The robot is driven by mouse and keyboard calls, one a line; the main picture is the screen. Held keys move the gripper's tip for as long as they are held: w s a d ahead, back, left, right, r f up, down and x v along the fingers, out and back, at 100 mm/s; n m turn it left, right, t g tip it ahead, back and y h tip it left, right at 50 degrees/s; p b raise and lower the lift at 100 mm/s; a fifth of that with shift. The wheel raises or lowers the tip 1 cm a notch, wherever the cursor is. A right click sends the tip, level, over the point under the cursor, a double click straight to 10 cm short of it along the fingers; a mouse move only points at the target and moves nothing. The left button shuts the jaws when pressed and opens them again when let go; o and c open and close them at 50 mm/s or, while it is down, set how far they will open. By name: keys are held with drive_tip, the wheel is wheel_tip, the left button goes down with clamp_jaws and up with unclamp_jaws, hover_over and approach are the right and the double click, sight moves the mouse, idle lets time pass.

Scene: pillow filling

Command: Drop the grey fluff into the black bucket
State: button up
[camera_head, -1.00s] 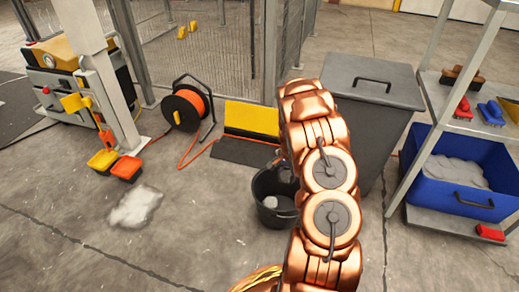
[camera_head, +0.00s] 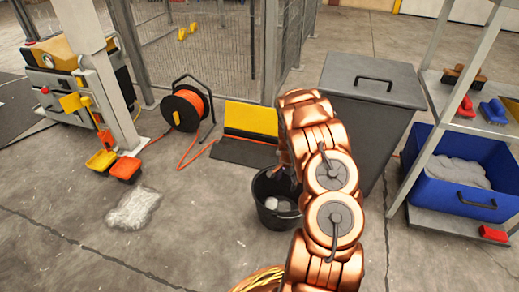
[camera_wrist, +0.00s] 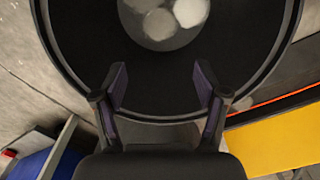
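The black bucket (camera_head: 268,219) stands on the floor left of my arm. At least two pale grey-white fluff pieces (camera_head: 270,203) lie inside it. In the wrist view, several pale clumps (camera_wrist: 160,22) lie in the bucket (camera_wrist: 85,50). My gripper (camera_wrist: 160,88) is over the bucket, its two fingers apart with nothing between them. In the head view, the gripper is mostly hidden by my arm and the bucket. Grey-white fluff (camera_head: 455,172) also fills part of the blue bin (camera_head: 465,205) at the right.
A pale crumpled patch (camera_head: 133,208) lies on the floor at the left. A cable reel (camera_head: 187,110), a yellow-and-black ramp (camera_head: 250,122) and a large grey lidded bin (camera_head: 368,100) stand behind the bucket. A shelf post (camera_head: 410,150) stands at the right. The front-left floor is clear.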

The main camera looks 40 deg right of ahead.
drive_tip(key=shift+o, duration=0.4)
wheel_tip(320, 180, up, 12)
idle(0.7)
